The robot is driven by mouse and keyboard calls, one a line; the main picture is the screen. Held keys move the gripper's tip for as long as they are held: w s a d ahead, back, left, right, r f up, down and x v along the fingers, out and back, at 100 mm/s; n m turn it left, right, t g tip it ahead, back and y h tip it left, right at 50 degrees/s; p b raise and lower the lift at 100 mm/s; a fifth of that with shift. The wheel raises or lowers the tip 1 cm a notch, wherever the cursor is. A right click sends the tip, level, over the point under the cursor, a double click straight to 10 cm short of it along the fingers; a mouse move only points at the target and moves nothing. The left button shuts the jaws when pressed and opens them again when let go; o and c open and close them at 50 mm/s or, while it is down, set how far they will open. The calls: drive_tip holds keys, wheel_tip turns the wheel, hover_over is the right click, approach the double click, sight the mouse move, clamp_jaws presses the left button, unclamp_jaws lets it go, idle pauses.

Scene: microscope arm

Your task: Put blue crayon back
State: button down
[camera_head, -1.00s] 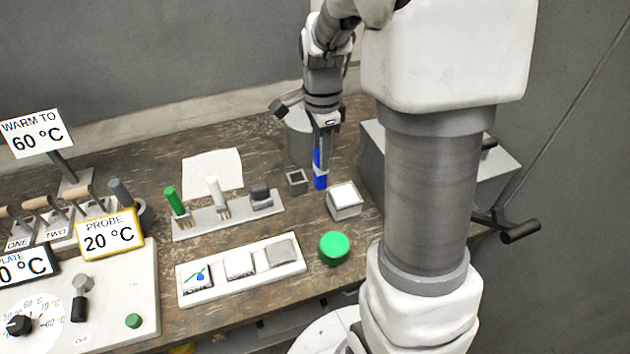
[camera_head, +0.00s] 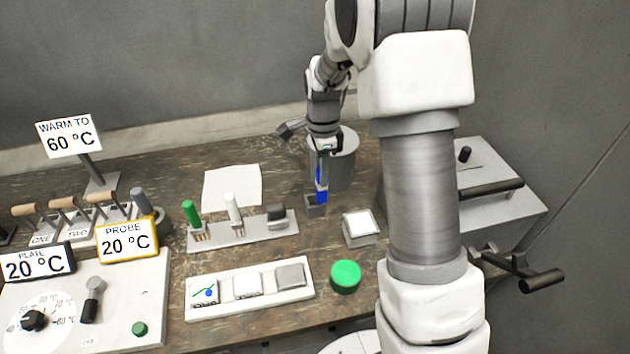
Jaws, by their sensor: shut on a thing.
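The blue crayon (camera_head: 321,195) stands about upright, with its top in my gripper (camera_head: 322,165). My gripper is shut on it and points down over the table. The crayon's lower end is at a small dark grey square holder (camera_head: 312,208) and overlaps it in the picture. I cannot tell whether the tip is inside the holder or just in front of or above it. The gripper's fingers hide part of the crayon.
A rack (camera_head: 240,232) with green, white and dark-topped items stands left of the holder. A white-topped block (camera_head: 360,226) is to its right, and a grey cylinder (camera_head: 345,160) is close behind. A green button (camera_head: 345,276) and a tile tray (camera_head: 250,290) lie in front.

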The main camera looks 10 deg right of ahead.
drive_tip(key=shift+w+a+f+p, duration=0.2)
drive_tip(key=shift+w+f, duration=0.1)
drive_tip(key=shift+f, duration=0.6)
drive_tip(key=shift+w+a+f+p, duration=0.1)
drive_tip(key=shift+w+a+f, duration=0.2)
drive_tip(key=shift+f, duration=0.6)
drive_tip(key=shift+w+a+f+p, duration=0.15)
drive_tip(key=shift+w+f, duration=0.2)
drive_tip(key=shift+f, duration=0.55)
drive_tip(key=shift+f, duration=0.15)
drive_tip(key=c, duration=0.6)
unclamp_jaws()
